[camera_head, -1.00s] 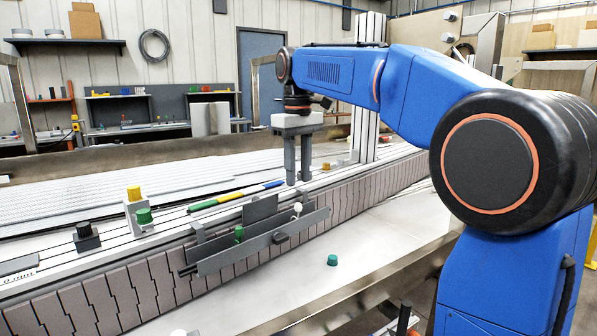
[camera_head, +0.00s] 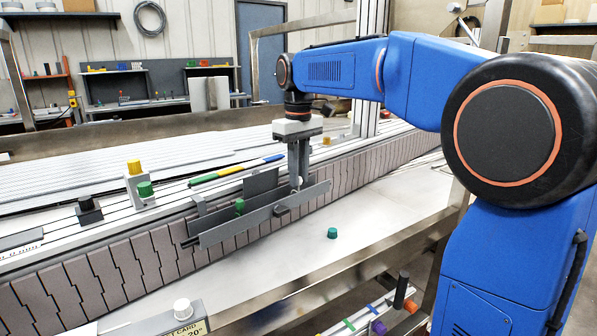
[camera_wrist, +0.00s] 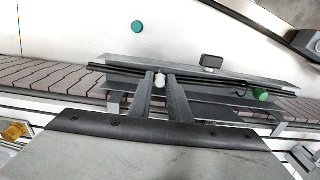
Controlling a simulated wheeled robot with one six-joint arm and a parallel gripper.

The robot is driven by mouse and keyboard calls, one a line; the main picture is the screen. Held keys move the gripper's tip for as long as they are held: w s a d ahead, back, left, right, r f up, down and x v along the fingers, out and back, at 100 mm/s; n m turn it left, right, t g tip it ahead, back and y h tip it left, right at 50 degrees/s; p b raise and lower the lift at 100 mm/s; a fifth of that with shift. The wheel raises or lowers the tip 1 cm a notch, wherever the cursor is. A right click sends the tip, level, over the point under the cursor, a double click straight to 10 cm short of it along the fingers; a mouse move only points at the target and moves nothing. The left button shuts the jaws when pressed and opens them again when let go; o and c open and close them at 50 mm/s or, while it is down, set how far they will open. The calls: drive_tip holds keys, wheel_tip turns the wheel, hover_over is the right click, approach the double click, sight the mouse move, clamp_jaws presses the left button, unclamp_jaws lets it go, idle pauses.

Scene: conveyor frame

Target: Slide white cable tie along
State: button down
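The small white cable tie (camera_head: 300,182) shows as a pale knob near the right part of the grey bracket trough (camera_head: 225,233) on the conveyor's side. In the wrist view the white tie (camera_wrist: 159,80) lies on the dark cable run, between my fingertips. My gripper (camera_head: 299,180) points down at the bracket. In the wrist view my gripper (camera_wrist: 161,76) has its fingers apart on either side of the tie, with slight gaps; contact is not clear. A green tie or knob (camera_head: 239,206) sits farther left along the trough, and also shows in the wrist view (camera_wrist: 260,95).
A dark clamp block (camera_head: 281,211) sits on the trough's front plate. A green cap (camera_head: 332,233) lies on the clear white table strip.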

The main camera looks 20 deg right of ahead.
drive_tip(key=shift+r, duration=1)
drive_tip(key=c, duration=1.6)
unclamp_jaws()
wheel_tip(320, 180, up, 17)
drive_tip(key=s+d+f+m+t, duration=0.1)
drive_tip(key=s+d+f, duration=0.1)
drive_tip(key=s+f, duration=0.8)
drive_tip(key=s+d+f+m+t, duration=0.2)
drive_tip(key=s+f, duration=0.8)
drive_tip(key=f, duration=0.5)
drive_tip(key=s+d+f+m+t, duration=0.1)
drive_tip(key=s+d+f+m, duration=0.1)
drive_tip(key=s+f, duration=0.9)
drive_tip(key=shift+d+f+t, duration=0.4)
drive_tip(key=shift+d+f, duration=0.25)
drive_tip(key=shift+f, duration=0.1)
